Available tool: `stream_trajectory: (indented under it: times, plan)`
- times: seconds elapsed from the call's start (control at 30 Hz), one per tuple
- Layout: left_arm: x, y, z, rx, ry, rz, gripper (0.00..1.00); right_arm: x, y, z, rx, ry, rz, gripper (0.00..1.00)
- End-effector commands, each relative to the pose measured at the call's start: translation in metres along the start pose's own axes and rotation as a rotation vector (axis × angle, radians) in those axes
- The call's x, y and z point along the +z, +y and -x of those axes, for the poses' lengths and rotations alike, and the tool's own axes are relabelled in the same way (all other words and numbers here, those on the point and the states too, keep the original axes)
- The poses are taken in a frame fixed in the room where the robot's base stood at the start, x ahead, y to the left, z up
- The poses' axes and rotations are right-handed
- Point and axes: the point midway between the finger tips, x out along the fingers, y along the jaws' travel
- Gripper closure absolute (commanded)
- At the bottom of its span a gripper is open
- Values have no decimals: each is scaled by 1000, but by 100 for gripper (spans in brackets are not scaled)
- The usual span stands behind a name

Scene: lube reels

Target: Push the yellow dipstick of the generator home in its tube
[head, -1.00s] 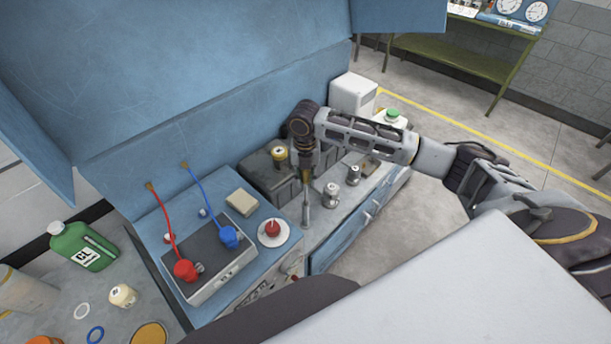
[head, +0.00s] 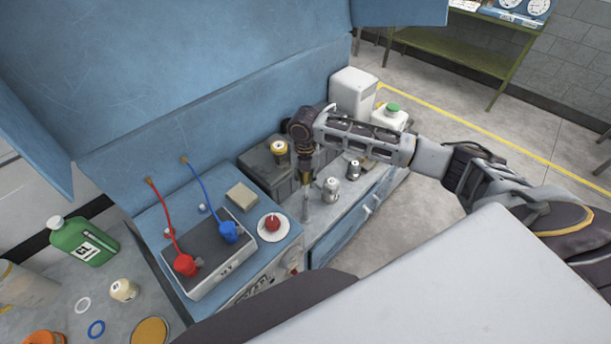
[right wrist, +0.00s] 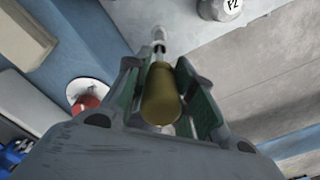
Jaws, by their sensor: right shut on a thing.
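The yellow dipstick's brass-coloured handle (right wrist: 161,95) is between the fingers of my right gripper (right wrist: 163,92), which is shut on it in the right wrist view. In the head view my right gripper (head: 305,172) hangs over the generator's engine bay, pointing down. The upright metal tube (head: 306,202) stands directly below it. The tube also shows beyond the handle in the right wrist view (right wrist: 159,38). The handle looks in line with the tube. The fingers hide the join, so I cannot tell how deep the dipstick sits. My left gripper is out of view.
Two grey caps (head: 330,189) (head: 353,169) stand just right of the tube. A red button (head: 272,222) and a box with red and blue leads (head: 208,258) are left. The raised blue hood (head: 210,60) overhangs the back.

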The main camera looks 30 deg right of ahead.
Motion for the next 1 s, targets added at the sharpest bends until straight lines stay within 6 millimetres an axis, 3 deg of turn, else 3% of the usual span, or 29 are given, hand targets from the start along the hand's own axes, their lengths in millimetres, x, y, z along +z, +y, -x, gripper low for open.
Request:
stream_trajectory:
  times: [0.53, 1.0]
  plan:
    - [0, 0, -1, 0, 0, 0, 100, 0, 0, -4, 0, 0, 1, 99]
    - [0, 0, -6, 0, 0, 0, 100, 0, 0, -23, 0, 0, 1, 99]
